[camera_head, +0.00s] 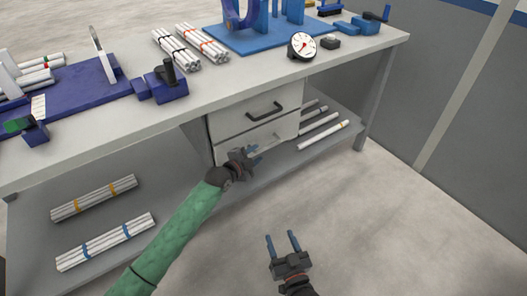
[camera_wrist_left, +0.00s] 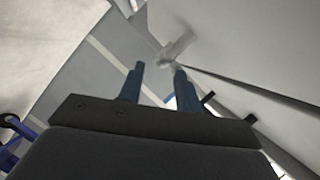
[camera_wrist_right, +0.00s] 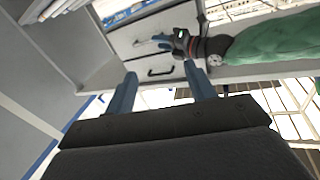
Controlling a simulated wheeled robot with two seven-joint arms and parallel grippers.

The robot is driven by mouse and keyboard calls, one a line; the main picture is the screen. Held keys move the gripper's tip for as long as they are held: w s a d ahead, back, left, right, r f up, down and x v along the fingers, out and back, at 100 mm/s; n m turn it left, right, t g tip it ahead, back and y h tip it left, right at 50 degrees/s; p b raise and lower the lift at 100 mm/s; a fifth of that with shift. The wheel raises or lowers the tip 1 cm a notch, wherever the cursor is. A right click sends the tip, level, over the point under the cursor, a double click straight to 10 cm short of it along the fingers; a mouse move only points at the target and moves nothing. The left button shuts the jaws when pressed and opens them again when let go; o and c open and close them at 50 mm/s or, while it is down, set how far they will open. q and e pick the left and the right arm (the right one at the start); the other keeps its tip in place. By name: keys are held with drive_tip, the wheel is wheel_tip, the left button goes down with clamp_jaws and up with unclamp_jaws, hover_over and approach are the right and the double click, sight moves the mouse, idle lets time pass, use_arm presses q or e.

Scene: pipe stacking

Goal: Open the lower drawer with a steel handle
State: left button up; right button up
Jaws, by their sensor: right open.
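The lower drawer (camera_head: 290,127) is under the bench with its front about flush with the drawer above. Its pale steel handle (camera_head: 265,138) shows near my left gripper (camera_head: 257,154). My left gripper is in front of this drawer with its fingers apart and nothing between them. In the left wrist view the steel handle (camera_wrist_left: 180,46) lies just beyond the fingertips; I cannot tell whether they touch. The right wrist view also shows the handle (camera_wrist_right: 150,42) beside that gripper. My right gripper (camera_head: 282,238) is open and empty, low over the floor.
The upper drawer has a black handle (camera_head: 265,110). Pipes lie on the lower shelf right of the drawers (camera_head: 323,135) and in bundles at left (camera_head: 105,241). The benchtop holds pipe bundles, a gauge (camera_head: 302,46) and blue fixtures. The floor in front is clear.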

sight(260, 151)
use_arm(q)
drive_tip(key=x, duration=0.5)
drive_tip(key=shift+w+d+f, duration=0.1)
drive_tip(key=shift+w+f, duration=0.05)
drive_tip(key=shift+w, duration=0.05)
use_arm(e)
wheel_tip(260, 151, up, 7)
drive_tip(key=t, duration=0.2)
drive_tip(key=shift+w, duration=0.45)
drive_tip(key=shift+d+f, duration=0.1)
use_arm(q)
clamp_jaws()
